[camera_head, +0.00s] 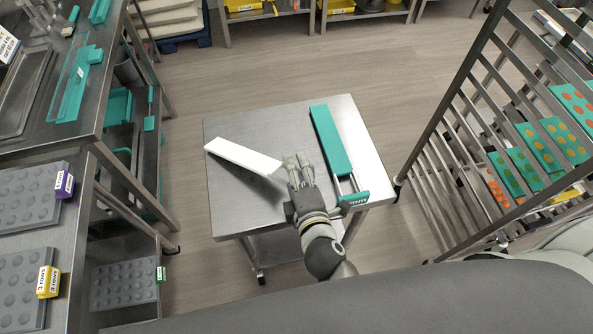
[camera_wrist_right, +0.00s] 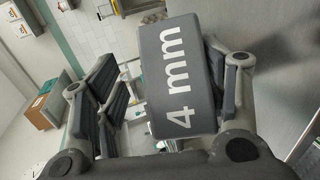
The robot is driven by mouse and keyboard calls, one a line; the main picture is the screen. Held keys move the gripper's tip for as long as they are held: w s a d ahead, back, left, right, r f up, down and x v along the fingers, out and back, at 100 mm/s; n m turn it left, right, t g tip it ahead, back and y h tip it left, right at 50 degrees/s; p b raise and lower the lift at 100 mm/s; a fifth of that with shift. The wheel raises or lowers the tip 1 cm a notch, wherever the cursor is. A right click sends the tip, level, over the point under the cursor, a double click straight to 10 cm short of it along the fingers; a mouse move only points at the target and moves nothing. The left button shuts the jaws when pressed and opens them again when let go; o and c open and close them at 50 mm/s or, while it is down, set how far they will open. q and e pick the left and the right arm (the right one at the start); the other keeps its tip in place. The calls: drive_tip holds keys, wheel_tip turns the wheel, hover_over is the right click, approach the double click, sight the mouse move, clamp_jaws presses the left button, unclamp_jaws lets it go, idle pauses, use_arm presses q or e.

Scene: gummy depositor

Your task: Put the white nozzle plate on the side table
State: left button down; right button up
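The white nozzle plate (camera_head: 243,156) is a long flat bar on the left half of the steel side table (camera_head: 262,117). It lies at a slant, its far end close to the table's left edge. Its near end is at my right gripper (camera_head: 298,167), which is low over the table's middle. In the right wrist view a dark grey block marked "4 mm" (camera_wrist_right: 177,82) is between the fingers of my right gripper (camera_wrist_right: 168,95). The block is close to the right finger, and a gap shows between it and the left finger. My left gripper is not in view.
A teal bar with a handle (camera_head: 331,139) lies on the right side of the table. A rack (camera_head: 437,150) with dotted teal trays stands to the right. Steel benches (camera_head: 78,150) with grey moulds are on the left. Floor behind the table is clear.

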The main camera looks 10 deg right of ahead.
drive_tip(key=v, duration=0.7)
drive_tip(key=shift+s+r, duration=0.15)
idle(0.3)
